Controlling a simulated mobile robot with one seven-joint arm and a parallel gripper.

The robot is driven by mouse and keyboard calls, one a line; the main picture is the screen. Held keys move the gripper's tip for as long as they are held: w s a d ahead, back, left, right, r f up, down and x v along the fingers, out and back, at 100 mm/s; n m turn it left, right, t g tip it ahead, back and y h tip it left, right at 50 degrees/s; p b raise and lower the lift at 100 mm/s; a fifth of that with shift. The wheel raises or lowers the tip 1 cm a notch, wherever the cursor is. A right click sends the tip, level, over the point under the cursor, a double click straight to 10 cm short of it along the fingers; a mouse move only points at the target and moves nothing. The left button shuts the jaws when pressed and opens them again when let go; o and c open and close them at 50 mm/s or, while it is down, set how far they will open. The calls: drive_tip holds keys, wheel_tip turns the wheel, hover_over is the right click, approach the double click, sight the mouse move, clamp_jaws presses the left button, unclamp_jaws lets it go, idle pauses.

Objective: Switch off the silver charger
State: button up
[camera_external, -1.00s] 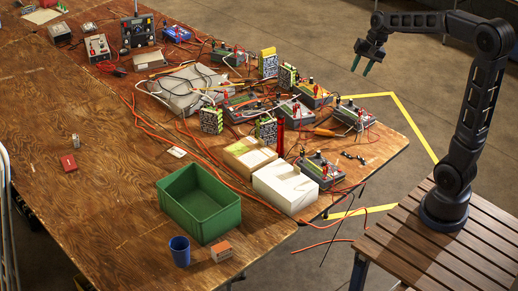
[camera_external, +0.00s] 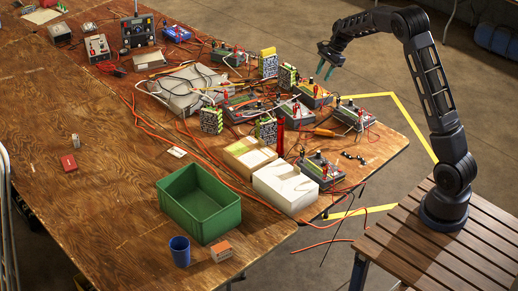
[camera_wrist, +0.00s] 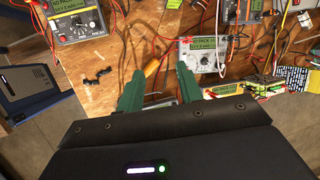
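The silver charger (camera_wrist: 205,55) shows in the wrist view at the top centre, with a pale face, a green-lit label, a dial and clipped leads. It lies just beyond my right fingertip and is apart from it. In the external view it stands among several similar chargers, and I cannot tell which one it is. My gripper (camera_external: 325,68) hangs above the far right edge of the table. Its two green fingertips are spread in the wrist view (camera_wrist: 160,82), with nothing between them. The charger's switch is too small to make out.
A dark charger (camera_wrist: 78,20), an orange-handled tool (camera_wrist: 153,68) and small black pieces (camera_wrist: 97,77) lie nearby. Cables cross the crowded table. A green bin (camera_external: 200,205), a white box (camera_external: 285,187) and a blue cup (camera_external: 180,251) stand nearer the front.

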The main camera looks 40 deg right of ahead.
sight(303, 114)
drive_tip(key=w+d+f+m, duration=0.2)
drive_tip(key=w+d+f, duration=0.15)
drive_tip(key=f, duration=0.35)
drive_tip(key=w+d+f+m, duration=0.2)
drive_tip(key=w+f, duration=0.3)
drive_tip(key=f, duration=0.3)
drive_tip(key=x, duration=1)
drive_tip(key=shift+w+a+f, duration=0.1)
drive_tip(key=shift+a+f, duration=0.2)
drive_tip(key=shift+a, duration=0.1)
drive_tip(key=shift+c, duration=0.3)
clamp_jaws()
